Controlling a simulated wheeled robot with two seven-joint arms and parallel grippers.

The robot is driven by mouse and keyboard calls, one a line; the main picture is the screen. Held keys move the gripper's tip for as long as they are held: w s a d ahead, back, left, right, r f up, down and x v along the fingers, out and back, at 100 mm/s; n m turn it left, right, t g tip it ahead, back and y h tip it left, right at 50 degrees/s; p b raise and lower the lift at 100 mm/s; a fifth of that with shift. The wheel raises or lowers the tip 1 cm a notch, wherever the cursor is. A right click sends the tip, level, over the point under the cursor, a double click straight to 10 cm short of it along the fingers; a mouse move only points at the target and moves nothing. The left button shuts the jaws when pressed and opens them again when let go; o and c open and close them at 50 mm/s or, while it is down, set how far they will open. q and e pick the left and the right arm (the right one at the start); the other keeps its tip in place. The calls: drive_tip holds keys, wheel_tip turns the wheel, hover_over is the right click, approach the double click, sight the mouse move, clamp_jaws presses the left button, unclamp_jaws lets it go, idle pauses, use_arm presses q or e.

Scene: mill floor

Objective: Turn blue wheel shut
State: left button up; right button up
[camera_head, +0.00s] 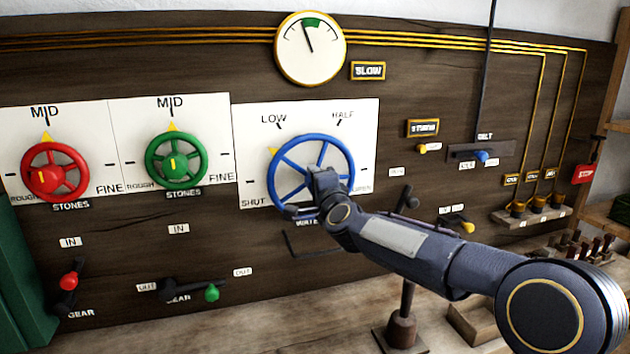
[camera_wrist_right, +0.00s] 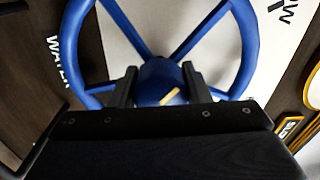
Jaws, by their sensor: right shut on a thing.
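My left gripper is not in view.
A red wheel (camera_head: 54,172) and a green wheel (camera_head: 175,160) are on panels to the left. A round gauge (camera_head: 310,49) above has a SLOW plate (camera_head: 367,71) beside it. An upright lever (camera_head: 404,318) stands on the bench below my right arm. Small levers and brass pipes are at right.

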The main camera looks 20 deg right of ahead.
drive_tip(key=n+p, duration=0.1)
drive_tip(key=n, duration=0.3)
drive_tip(key=shift+f+n, duration=0.1)
drive_tip(key=shift+n, duration=0.2)
drive_tip(key=shift+f+n, duration=0.1)
drive_tip(key=shift+n, duration=1.5)
drive_tip(key=shift+p, duration=0.3)
drive_tip(key=o, duration=1)
drive_tip(key=s+b, duration=0.1)
drive_tip(key=s, duration=0.6)
drive_tip(key=shift+s+d, duration=0.2)
drive_tip(key=shift+s, duration=0.2)
